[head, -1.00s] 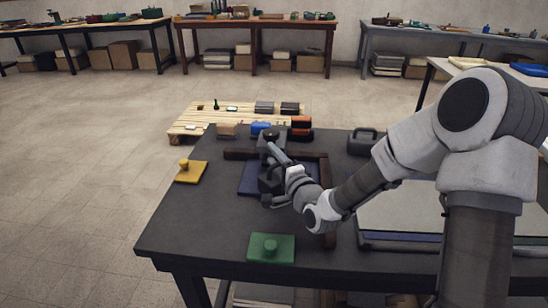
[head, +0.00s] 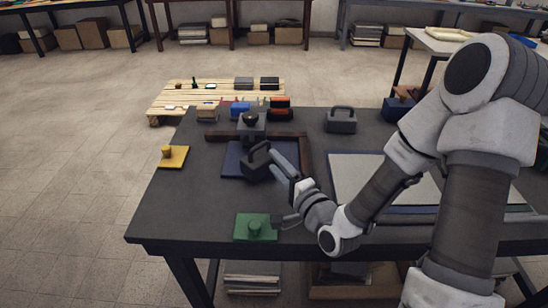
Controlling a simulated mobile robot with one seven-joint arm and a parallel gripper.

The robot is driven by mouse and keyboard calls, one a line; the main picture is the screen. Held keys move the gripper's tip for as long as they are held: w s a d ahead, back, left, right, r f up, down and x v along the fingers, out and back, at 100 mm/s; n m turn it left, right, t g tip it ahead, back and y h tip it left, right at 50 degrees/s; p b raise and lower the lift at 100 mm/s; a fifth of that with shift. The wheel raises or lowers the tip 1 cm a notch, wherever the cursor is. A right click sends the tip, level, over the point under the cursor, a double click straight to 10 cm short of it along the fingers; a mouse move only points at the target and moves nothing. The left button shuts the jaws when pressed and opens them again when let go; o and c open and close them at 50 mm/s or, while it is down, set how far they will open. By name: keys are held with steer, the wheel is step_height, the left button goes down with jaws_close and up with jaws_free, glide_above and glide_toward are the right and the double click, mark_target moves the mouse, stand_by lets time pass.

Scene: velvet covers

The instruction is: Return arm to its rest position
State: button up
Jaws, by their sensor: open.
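My gripper (head: 274,192) is open and empty above the black table (head: 195,205), its fingers spread apart. One finger is near the dark handled block (head: 257,166), the other near the green plate with a knob (head: 255,228). I cannot tell whether either finger touches these. The handled block stands on a dark blue mat (head: 232,163) inside a brown wooden edging (head: 305,160). My arm reaches in from the right and hides part of the table.
A yellow knobbed plate (head: 173,157) lies at the left edge. A grey block with a black knob (head: 252,127) and a dark handled case (head: 341,121) stand farther back. A pale framed panel (head: 352,172) lies right. A wooden pallet (head: 172,100) is behind the table.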

stand_by(0.4)
steer(key=n, duration=0.2)
steer(key=g+h, duration=0.1)
steer(key=shift+w+d+f+n, duration=0.1)
steer(key=shift+w+d+n, duration=0.2)
steer(key=shift+n, duration=0.1)
steer(key=s+d+r+n+g+h, duration=0.4)
steer(key=s+d+r+n+h, duration=0.2)
steer(key=d+r+n+h, duration=0.35)
steer(key=s+d+r+g+y, duration=0.1)
steer(key=s+r+g, duration=0.1)
steer(key=s, duration=0.6)
steer(key=s+d+r+g, duration=0.1)
steer(key=s+d+g, duration=0.1)
steer(key=s, duration=0.6)
step_height(320, 180, up, 15)
steer(key=s+g+p, duration=0.1)
steer(key=p, duration=1.3)
steer(key=shift+s+a+f, duration=0.2)
steer(key=shift+s, duration=0.15)
